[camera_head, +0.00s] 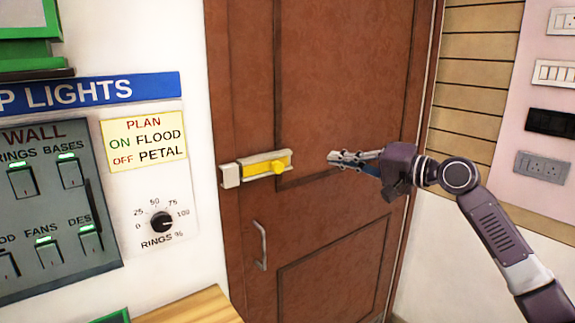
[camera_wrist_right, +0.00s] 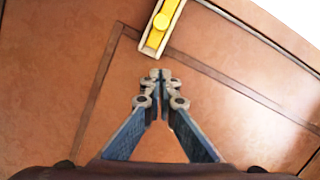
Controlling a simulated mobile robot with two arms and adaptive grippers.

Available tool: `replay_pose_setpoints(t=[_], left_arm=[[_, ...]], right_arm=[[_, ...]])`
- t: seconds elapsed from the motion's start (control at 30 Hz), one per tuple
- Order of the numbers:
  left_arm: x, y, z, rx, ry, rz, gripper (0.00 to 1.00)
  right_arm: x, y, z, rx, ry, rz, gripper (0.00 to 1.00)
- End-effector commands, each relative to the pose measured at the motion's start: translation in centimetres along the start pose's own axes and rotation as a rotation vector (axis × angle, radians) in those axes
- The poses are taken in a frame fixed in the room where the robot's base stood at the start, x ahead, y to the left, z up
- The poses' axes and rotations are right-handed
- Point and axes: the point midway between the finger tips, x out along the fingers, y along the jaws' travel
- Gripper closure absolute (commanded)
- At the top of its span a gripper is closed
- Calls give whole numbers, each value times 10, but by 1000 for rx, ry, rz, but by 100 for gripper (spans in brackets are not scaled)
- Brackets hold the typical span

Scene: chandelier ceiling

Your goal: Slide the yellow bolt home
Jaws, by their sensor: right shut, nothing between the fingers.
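The yellow bolt (camera_head: 258,167) lies in a pale metal housing (camera_head: 240,161) on the brown door (camera_head: 325,90), with a round yellow knob (camera_head: 278,167) toward its right end. A pale keeper block (camera_head: 230,175) sits at the housing's left end, at the door's left edge. My right gripper (camera_head: 332,157) is shut and empty, to the right of the knob and apart from it. In the right wrist view, the closed fingertips (camera_wrist_right: 160,74) are just below the end of the bolt housing, and the knob (camera_wrist_right: 161,22) shows above them. My left gripper is not in view.
A metal door handle (camera_head: 261,246) stands below the bolt. A grey switch panel (camera_head: 60,200) and a dial (camera_head: 162,222) are on the wall at left. A wooden surface (camera_head: 192,308) juts in at the bottom. Sockets (camera_head: 542,167) are on the right wall.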

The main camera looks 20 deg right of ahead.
Motion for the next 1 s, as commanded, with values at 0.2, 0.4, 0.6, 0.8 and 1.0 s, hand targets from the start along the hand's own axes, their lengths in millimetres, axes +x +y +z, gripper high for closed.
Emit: replay_pose_setpoints(t=[0.2, 0.4, 0.6, 0.8, 1.0], left_arm=[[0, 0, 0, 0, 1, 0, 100], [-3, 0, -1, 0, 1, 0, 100], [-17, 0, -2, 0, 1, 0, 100], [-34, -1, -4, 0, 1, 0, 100], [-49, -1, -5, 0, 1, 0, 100]], right_arm=[[0, -2, 0, 1, -2, -2, 100], [4, -3, 0, 1, -2, -3, 100], [32, -6, -1, 4, -2, -4, 100], [76, -7, -1, 4, -2, -4, 100], [103, -4, 10, -2, -3, 2, 100]])
